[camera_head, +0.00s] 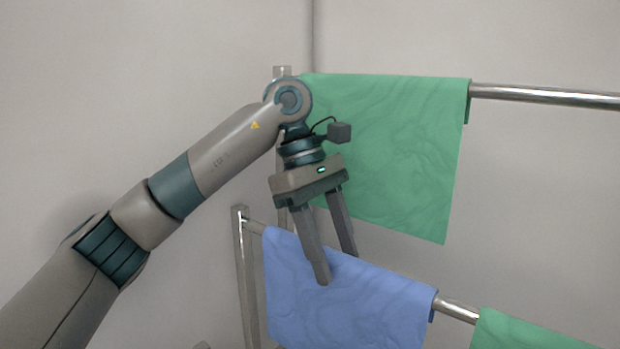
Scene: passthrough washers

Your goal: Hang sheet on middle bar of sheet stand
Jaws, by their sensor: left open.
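A blue sheet (365,304) hangs over a lower bar (457,311) of the metal sheet stand (245,285). A green sheet (400,155) hangs over the higher bar (545,96) behind. Part of another green sheet (515,331) shows at the lower right on the same bar as the blue one. My left gripper (340,268) points down in front of the blue sheet's upper edge, its two fingers apart, with no sheet visible between them. I cannot tell whether a finger touches the blue sheet. My right gripper is not in view.
The stand's upright post is left of the blue sheet. The higher bar is bare to the right of the green sheet. A short bare stretch of the lower bar lies between the blue and green sheets. Plain grey walls (130,80) close off the back.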

